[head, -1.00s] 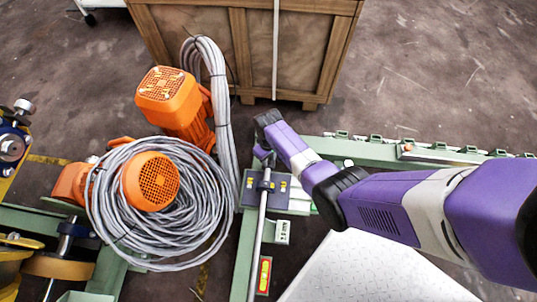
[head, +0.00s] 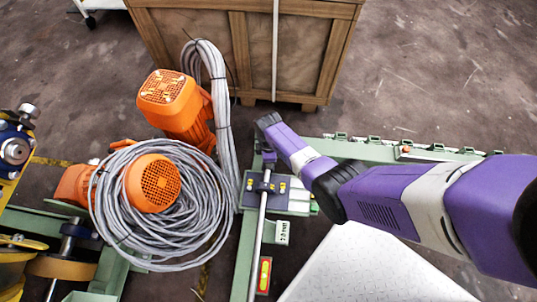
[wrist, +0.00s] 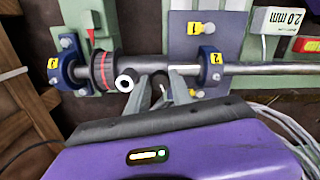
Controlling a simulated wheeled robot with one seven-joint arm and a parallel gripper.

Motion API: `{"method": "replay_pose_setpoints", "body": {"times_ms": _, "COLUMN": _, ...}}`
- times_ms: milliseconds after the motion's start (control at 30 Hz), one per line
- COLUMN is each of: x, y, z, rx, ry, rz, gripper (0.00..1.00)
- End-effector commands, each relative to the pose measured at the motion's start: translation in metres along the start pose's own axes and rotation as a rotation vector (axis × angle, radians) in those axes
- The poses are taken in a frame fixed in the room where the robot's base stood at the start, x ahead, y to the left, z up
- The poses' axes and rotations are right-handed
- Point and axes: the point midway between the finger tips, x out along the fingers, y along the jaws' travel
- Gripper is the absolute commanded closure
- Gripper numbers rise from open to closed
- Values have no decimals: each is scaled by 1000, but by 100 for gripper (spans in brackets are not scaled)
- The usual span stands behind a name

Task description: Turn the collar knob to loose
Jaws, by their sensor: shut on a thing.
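In the wrist view, a grey shaft (wrist: 245,69) runs across, with a dark collar (wrist: 105,70) bearing a red line at left. The collar knob (wrist: 127,80), a short grey cylinder with a round pale end, sticks out beside the collar. My gripper (wrist: 158,80) has its two grey fingers at the shaft, just right of the knob's pale end. The fingers are shut on what appears to be the knob; the contact itself is partly hidden. In the head view, the shaft (head: 261,225) runs up to my gripper, whose fingertips are hidden there.
Blue shaft supports marked 3 (wrist: 56,70) and 2 (wrist: 211,70) stand on either side. A plate marked 1 (wrist: 220,35) lies behind the shaft. Orange motors (head: 172,98) and coiled grey cable (head: 205,225) are left; a wooden crate (head: 190,40) stands behind.

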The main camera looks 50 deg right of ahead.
Motion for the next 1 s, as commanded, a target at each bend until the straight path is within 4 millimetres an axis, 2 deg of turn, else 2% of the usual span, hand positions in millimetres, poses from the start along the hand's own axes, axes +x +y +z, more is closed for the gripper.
{"method": "replay_pose_setpoints", "body": {"times_ms": 333, "x": 0, "y": 0, "z": 0, "rx": -148, "ry": 1, "rz": 0, "gripper": 100}}
{"method": "replay_pose_setpoints", "body": {"times_ms": 900, "x": 0, "y": 0, "z": 0, "rx": -178, "ry": 0, "rz": 0, "gripper": 100}}
{"method": "replay_pose_setpoints", "body": {"times_ms": 933, "x": 0, "y": 0, "z": 0, "rx": -178, "ry": 0, "rz": 0, "gripper": 69}}
{"method": "replay_pose_setpoints", "body": {"times_ms": 1000, "x": 0, "y": 0, "z": 0, "rx": -178, "ry": 0, "rz": 0, "gripper": 55}}
